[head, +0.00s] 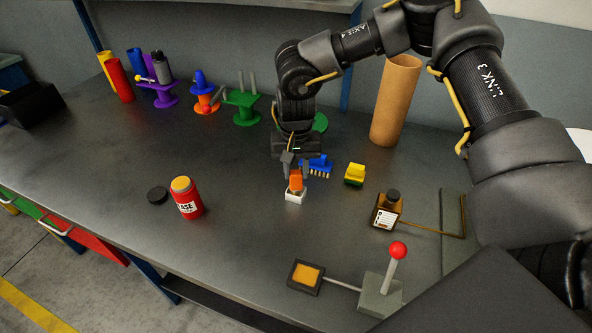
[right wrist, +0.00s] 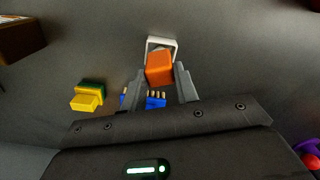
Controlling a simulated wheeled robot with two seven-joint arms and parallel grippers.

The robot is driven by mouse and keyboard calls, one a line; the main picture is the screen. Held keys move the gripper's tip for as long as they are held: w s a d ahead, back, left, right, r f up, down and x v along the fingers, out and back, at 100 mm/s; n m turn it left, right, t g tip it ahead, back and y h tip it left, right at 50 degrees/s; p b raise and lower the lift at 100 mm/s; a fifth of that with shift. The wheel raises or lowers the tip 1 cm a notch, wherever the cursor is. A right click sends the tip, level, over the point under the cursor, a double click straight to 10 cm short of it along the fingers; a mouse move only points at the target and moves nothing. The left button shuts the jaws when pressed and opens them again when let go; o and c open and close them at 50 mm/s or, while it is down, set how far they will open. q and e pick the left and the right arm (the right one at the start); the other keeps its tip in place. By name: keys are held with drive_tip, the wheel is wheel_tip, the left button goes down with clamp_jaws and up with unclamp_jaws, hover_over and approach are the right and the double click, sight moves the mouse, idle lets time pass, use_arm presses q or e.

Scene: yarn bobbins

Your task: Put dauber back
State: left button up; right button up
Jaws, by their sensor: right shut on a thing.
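My right gripper (head: 292,166) points down and is shut on an orange block (head: 296,180), which I take for the dauber. The block is at a small white open-topped holder (head: 295,195) on the grey bench. In the right wrist view the orange block (right wrist: 159,69) sits between the fingers (right wrist: 160,80), with the white holder (right wrist: 163,42) around or just beyond its far end. I cannot tell whether the block rests in the holder. The left gripper does not show.
A blue brush (head: 319,165) is close beside the right gripper. A yellow-and-green block (head: 355,174), a brown bottle (head: 386,212) and a red-knobbed lever (head: 397,251) stand to the right. Bobbins (head: 242,110) stand behind.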

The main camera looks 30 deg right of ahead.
drive_tip(key=shift+f, duration=0.55)
drive_tip(key=o, duration=1)
drive_tip(key=shift+r, duration=0.1)
wheel_tip(320, 180, up, 13)
drive_tip(key=shift+f, duration=0.1)
